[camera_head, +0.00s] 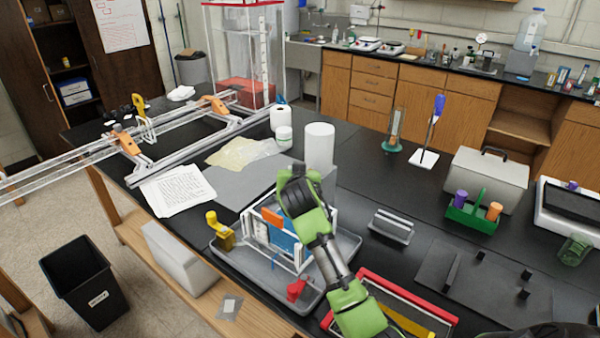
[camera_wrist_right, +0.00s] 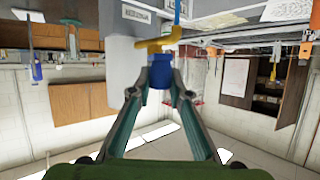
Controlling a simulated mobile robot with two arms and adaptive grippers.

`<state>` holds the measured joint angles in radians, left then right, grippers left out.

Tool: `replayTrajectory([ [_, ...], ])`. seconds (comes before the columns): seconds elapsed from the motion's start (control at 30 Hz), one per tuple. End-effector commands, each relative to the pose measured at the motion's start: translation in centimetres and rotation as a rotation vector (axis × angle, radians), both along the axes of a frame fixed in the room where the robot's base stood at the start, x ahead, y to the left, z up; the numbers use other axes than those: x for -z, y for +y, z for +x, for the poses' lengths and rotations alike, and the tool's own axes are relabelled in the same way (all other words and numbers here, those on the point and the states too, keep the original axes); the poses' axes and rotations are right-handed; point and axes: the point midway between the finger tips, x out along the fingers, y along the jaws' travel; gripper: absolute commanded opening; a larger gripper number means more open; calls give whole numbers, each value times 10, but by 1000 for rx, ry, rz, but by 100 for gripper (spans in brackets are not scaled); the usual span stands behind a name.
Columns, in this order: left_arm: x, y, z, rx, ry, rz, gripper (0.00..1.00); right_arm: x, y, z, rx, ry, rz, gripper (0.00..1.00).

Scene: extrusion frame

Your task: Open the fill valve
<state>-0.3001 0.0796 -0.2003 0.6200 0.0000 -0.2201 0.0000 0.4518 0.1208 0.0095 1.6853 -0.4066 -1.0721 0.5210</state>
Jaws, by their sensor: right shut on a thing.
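My right gripper (camera_head: 291,170) reaches over the grey tray (camera_head: 232,268) that holds a small clear-walled frame. In the right wrist view its two fingers (camera_wrist_right: 158,84) are closed around a blue knob (camera_wrist_right: 159,74). The knob joins a yellow, brass-like valve body (camera_wrist_right: 160,43), with a thin blue strip beyond it. In the head view my right gripper and arm hide this valve. A yellow-knobbed fitting (camera_head: 219,232) stands at the tray's left edge and a red fitting (camera_head: 297,290) at its front. My left gripper does not show.
A white cylinder (camera_head: 319,146) stands just behind the gripper. A red-edged tray (camera_head: 400,305) lies right of my forearm, and a grey block (camera_head: 391,226) is beyond it. Papers (camera_head: 178,191) and a rail frame (camera_head: 170,140) lie to the left. The black bench is clear around (camera_head: 370,180).

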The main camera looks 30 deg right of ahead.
Motion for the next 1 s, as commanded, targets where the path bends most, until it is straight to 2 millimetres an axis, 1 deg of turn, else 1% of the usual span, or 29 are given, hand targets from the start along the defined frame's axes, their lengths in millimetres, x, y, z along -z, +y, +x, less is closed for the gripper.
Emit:
replayTrajectory([
  [0.2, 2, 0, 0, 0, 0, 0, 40, -1, 2, 2, 45, -2, 0, 0],
  [0.67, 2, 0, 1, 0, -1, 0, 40, -1, 1, 2, 55, -2, -2, 0],
  [0.7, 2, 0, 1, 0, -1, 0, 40, -1, 1, 2, 55, -2, -2, 28],
  [0.73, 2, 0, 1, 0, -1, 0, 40, -1, 1, 2, 55, -2, -2, 36],
  [1.0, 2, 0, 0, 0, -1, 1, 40, 0, 1, 2, 56, 0, -2, 36],
])
